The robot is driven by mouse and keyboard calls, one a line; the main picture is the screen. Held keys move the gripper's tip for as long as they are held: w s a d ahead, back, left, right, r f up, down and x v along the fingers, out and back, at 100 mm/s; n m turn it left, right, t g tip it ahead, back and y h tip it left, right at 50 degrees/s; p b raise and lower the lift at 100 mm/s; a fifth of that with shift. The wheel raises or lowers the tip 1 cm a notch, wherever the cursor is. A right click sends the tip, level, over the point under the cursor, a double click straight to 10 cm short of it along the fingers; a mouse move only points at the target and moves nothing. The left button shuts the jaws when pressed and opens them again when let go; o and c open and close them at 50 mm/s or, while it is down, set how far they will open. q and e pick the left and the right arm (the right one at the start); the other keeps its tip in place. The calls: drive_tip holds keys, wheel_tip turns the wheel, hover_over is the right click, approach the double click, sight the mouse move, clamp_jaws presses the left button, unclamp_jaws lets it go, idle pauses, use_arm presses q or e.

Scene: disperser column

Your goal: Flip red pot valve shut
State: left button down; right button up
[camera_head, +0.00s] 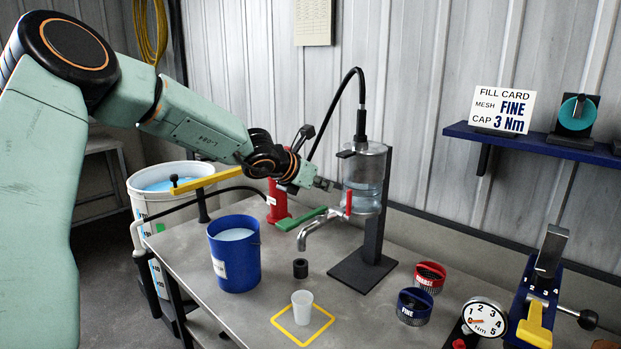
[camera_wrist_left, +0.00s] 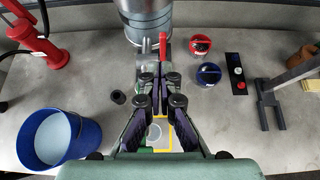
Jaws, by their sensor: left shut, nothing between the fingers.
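The clear pot (camera_head: 368,178) holds pale blue liquid and stands on a dark stand. Its red valve handle (camera_head: 349,203) points upright at the pot's lower front, above the metal spout (camera_head: 318,231). The red handle also shows in the left wrist view (camera_wrist_left: 163,46), just beyond the fingertips. My left gripper (camera_head: 334,186) is shut and empty, at the pot's left side close to the red handle. In the left wrist view its fingers (camera_wrist_left: 161,76) are together. Whether it touches the handle I cannot tell. My right gripper is out of view.
A blue bucket (camera_head: 233,258) and a red hand pump (camera_head: 277,203) stand left. A white cup (camera_head: 302,307) stands in a yellow outline, with a black ring (camera_head: 300,268) behind. Red (camera_head: 430,276) and blue (camera_head: 414,306) cups, a dial (camera_head: 484,319) and a clamp fixture (camera_head: 541,298) stand right.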

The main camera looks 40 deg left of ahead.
use_arm(q)
drive_tip(key=v, duration=0.3)
drive_tip(key=r+v, duration=0.1)
drive_tip(key=v, duration=0.1)
drive_tip(key=shift+r, duration=0.1)
